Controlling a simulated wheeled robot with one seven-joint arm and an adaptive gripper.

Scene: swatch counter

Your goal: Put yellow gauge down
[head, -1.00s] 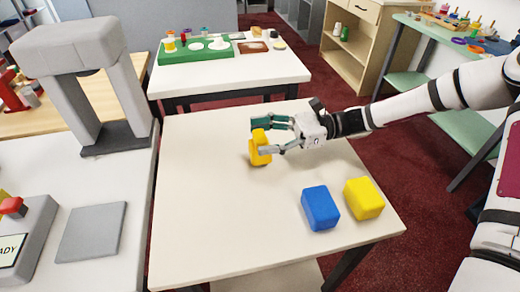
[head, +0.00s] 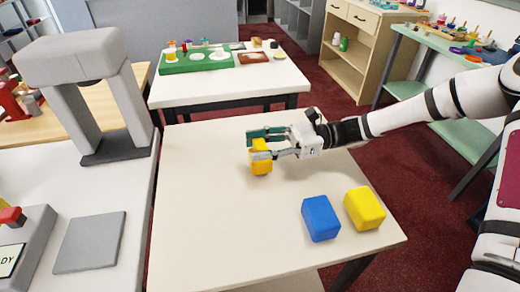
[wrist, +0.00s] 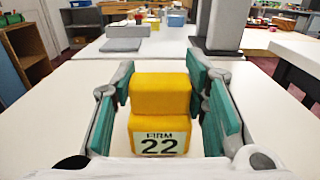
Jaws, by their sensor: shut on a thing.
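The yellow gauge (head: 260,160) is in my gripper (head: 266,144), over the far part of the white table (head: 215,215). It stands about upright, and its underside is at or close to the tabletop; I cannot tell if it touches. In the wrist view the gauge (wrist: 160,98) is a stepped yellow block with a label reading FIRM 22. The green-padded fingers of my gripper (wrist: 162,105) are on either side of it, shut on it.
A blue block (head: 320,218) and a yellow block (head: 364,208) sit side by side at the table's near right. The table's middle and left are clear. A grey press-like stand (head: 75,60) and a grey pad (head: 90,242) are on the left counter. A green tray (head: 196,62) lies on the far table.

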